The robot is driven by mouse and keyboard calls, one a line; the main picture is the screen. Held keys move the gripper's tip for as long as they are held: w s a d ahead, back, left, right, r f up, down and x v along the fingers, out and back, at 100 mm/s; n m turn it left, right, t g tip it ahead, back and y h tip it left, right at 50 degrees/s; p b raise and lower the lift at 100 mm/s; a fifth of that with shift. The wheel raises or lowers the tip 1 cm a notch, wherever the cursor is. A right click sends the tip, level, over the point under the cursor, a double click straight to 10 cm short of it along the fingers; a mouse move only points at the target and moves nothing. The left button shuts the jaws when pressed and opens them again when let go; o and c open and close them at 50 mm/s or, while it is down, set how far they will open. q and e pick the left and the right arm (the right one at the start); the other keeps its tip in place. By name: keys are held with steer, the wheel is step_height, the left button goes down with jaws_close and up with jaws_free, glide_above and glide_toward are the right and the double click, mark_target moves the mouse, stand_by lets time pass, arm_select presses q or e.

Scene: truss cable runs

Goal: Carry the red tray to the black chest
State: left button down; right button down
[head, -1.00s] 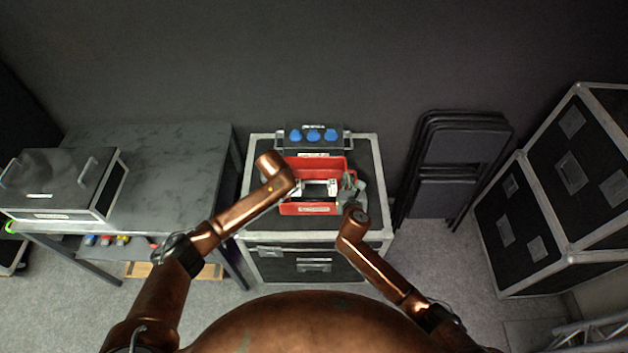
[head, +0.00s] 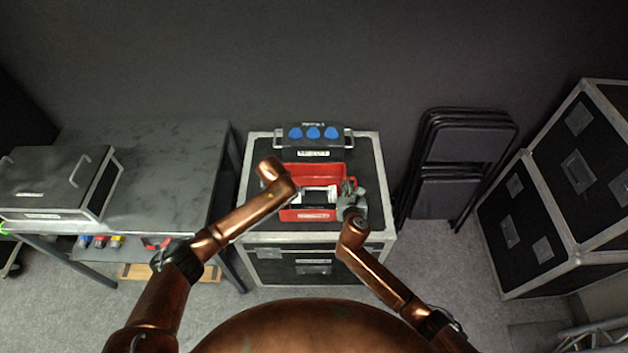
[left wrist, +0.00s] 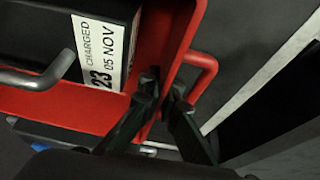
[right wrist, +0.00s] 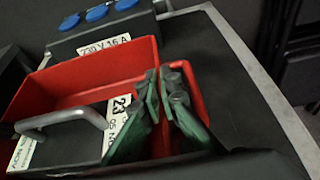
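The red tray (head: 304,215) is over the top of the black chest (head: 258,200), level and near its middle; I cannot tell whether it touches the lid. Inside the tray is a dark block with a metal handle and a white label (left wrist: 100,52). My left gripper (left wrist: 163,92) is closed on the tray's left end wall, one finger on each side; its fingers are hidden behind my arm in the head view. My right gripper (right wrist: 163,84) is closed the same way on the right end wall, and it also shows in the head view (head: 347,190).
A dark box with blue sockets (head: 313,140) stands on the chest just behind the tray. A grey table (head: 165,160) with a metal-edged case (head: 45,180) is at the left. Folded chairs (head: 455,165) lean at the right, beside stacked flight cases (head: 550,210).

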arm_select(q)
steer(key=shift+f+b, duration=0.35)
steer(key=shift+f, duration=0.2)
arm_select(e)
steer(key=shift+f, duration=0.5)
arm_select(q)
steer(key=c, duration=2.6)
jaws_free()
steer(key=shift+f, duration=0.2)
steer(key=shift+c, duration=0.2)
arm_select(e)
steer(key=c, duration=2.6)
jaws_free()
steer(key=shift+f, duration=0.25)
steer(key=shift+c, duration=0.2)
arm_select(q)
steer(key=o, duration=0.3)
steer(key=shift+r, duration=0.15)
arm_select(e)
steer(key=o, duration=0.3)
steer(key=shift+r, duration=0.15)
arm_select(q)
steer(key=shift+o, duration=0.9)
arm_select(e)
steer(key=shift+o, duration=0.9)
